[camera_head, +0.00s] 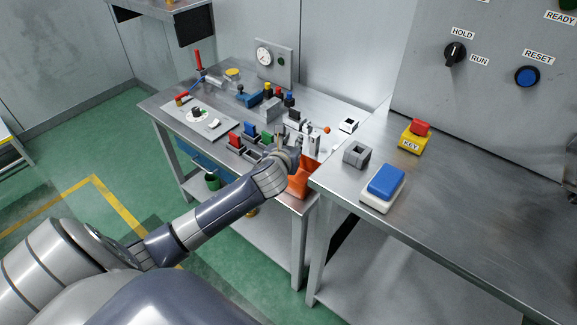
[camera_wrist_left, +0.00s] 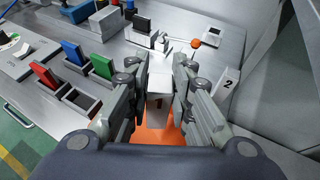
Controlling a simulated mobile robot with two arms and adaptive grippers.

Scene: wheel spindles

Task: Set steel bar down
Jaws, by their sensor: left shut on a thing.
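My left gripper (camera_head: 290,150) reaches over the right front part of the far steel table. In the left wrist view the gripper (camera_wrist_left: 157,90) is shut on a pale grey steel bar (camera_wrist_left: 160,82), which sits between its two fingers. An orange bin (camera_head: 300,183) stands at the table's front right edge, below the gripper; part of its orange surface (camera_wrist_left: 160,135) shows beneath the bar. In the head view the bar is largely hidden by the gripper and cannot be made out clearly. My right gripper is not in view.
Red, blue and green blocks (camera_head: 250,130) stand in slots left of the gripper. A small fixture with an orange knob (camera_wrist_left: 196,44) stands beyond it. A plate marked 2 (camera_wrist_left: 227,86) is close on the right. The near bench (camera_head: 455,215) holds a grey square block (camera_head: 357,153) and a blue-topped box (camera_head: 386,182).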

